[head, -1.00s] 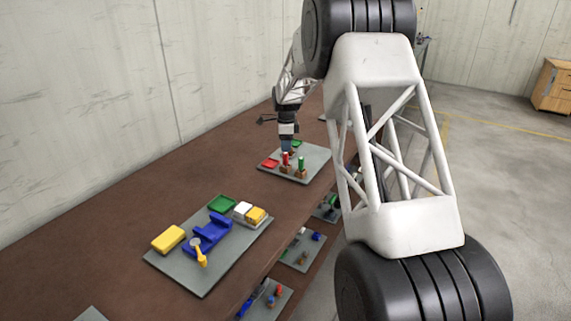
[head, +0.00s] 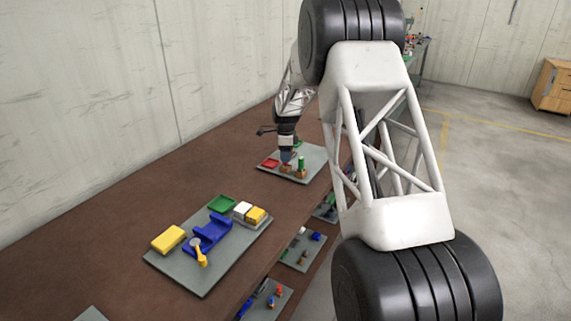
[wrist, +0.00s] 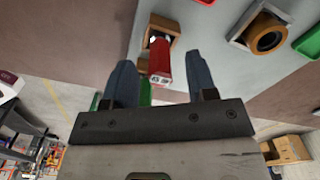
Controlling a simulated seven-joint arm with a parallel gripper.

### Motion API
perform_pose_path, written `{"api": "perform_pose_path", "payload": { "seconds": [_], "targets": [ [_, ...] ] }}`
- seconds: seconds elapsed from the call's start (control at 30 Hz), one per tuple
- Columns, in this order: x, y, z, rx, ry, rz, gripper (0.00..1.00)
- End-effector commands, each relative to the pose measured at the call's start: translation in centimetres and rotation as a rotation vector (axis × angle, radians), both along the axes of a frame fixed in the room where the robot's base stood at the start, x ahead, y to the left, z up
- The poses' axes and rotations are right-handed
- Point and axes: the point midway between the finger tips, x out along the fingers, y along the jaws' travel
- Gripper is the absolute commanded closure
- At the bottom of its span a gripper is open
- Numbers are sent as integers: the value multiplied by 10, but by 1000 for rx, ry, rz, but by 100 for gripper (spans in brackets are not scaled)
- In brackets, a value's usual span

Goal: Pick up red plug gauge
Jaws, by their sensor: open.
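The red plug gauge (wrist: 159,58) stands in a brown holder block (wrist: 163,26) in the wrist view, its red end toward the camera. My gripper (wrist: 160,70) is open, with one blue finger on each side of the red gauge and a visible gap to each. A green plug gauge (wrist: 146,92) shows partly between the fingers, below the red one in the picture. In the head view my gripper (head: 286,157) is over the far grey board (head: 311,174) and hides most of the red gauge. The green gauge (head: 301,163) stands just right of it.
A red tray (head: 269,162) lies left of the gripper on the same board. A brown ring-shaped part (wrist: 267,40) and a green tray (wrist: 309,43) show in the wrist view. A nearer board (head: 176,263) holds blue, yellow, white and green parts. Brown tabletop between the boards is clear.

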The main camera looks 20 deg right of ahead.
Motion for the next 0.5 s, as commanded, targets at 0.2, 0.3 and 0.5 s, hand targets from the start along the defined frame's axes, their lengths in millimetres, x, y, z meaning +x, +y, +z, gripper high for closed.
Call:
{"api": "perform_pose_path", "payload": {
  "seconds": [0.2,0.3,0.5],
  "targets": [
    [0,0,-24,1,2,0,48],
    [0,0,-28,0,0,0,48],
    [0,0,-29,0,0,0,48]
  ]
}}
